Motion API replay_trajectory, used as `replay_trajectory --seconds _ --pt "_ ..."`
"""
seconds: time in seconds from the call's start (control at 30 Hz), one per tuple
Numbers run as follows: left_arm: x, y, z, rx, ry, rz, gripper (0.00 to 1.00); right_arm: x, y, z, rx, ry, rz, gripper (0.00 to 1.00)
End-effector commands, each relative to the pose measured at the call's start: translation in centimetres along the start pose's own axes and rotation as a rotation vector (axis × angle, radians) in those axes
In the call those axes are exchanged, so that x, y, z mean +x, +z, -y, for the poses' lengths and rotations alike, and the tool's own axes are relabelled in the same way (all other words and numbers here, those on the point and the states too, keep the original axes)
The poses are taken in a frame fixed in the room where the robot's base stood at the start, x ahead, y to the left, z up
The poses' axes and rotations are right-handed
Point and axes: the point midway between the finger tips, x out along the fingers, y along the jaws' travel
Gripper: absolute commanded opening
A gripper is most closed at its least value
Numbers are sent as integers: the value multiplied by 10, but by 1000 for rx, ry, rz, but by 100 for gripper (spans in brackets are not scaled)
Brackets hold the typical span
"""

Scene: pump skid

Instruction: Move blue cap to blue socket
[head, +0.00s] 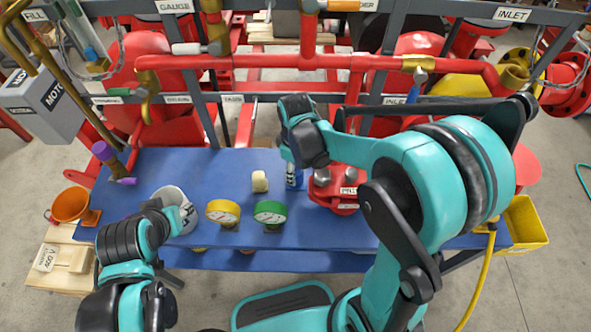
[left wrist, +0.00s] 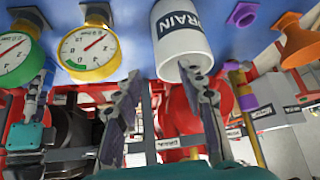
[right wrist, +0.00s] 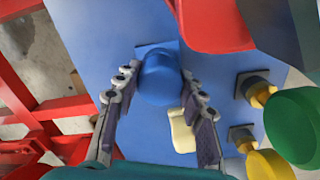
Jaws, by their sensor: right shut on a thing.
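The blue cap (right wrist: 160,75) is a round blue cylinder between the fingers of my right gripper (right wrist: 158,84) in the right wrist view. A flat blue square shows just behind it, possibly the blue socket's plate; I cannot tell whether the cap touches it. In the head view my right gripper (head: 298,150) points down over the blue table, with a blue piece and a white label (head: 294,178) below it. My left gripper (left wrist: 165,82) is open and empty, close to the white DRAIN cup (left wrist: 182,40). My right arm hides part of the table.
Yellow (head: 223,212) and green (head: 270,213) gauges stand along the table's front. A cream block (head: 259,181) lies left of the right gripper, and a red labelled piece (head: 345,185) is close on its right. Red pipes (head: 240,62) cross behind.

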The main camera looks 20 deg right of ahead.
Motion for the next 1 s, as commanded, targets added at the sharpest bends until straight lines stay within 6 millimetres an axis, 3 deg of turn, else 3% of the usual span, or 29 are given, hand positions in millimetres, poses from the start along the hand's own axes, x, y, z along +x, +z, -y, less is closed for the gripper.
replay_trajectory --seconds 0.37,0.4,0.47,0.5,0.83,1.0 --pt "2 2 0 0 0 0 40 4 0 0 0 0 0 5" --pt "2 2 0 0 0 0 40 4 0 0 0 0 0 45" --pt "2 2 0 0 0 0 40 4 0 0 0 0 0 61" --pt "2 2 0 0 0 0 40 4 0 0 0 0 0 64" --pt "2 2 0 0 0 0 40 0 0 0 0 0 0 64" --pt "2 2 0 0 0 0 40 -23 0 0 0 0 0 64"
